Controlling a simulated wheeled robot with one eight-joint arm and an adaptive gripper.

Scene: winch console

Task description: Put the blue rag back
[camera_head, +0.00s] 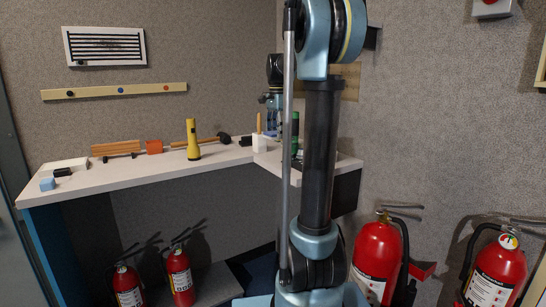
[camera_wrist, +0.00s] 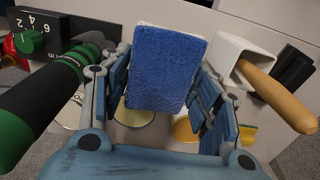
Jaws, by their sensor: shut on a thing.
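The blue rag (camera_wrist: 168,62) is a thick, rough-surfaced blue slab with a pale edge, seen in the wrist view. My gripper (camera_wrist: 165,80) is shut on it, with one jointed blue-grey finger on each side. The rag is held above the pale counter (camera_wrist: 235,22). In the head view my gripper (camera_head: 271,101) is over the counter's right part, partly hidden by my own arm. I cannot clearly make out the rag there. A wall rail (camera_head: 95,92) carries a black, a blue and a red knob.
A white holder (camera_wrist: 240,62) with a wooden handle (camera_wrist: 280,98) stands right of the rag; a green-and-black handle (camera_wrist: 40,110) is close on the left. Red extinguishers (camera_head: 378,258) stand below.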

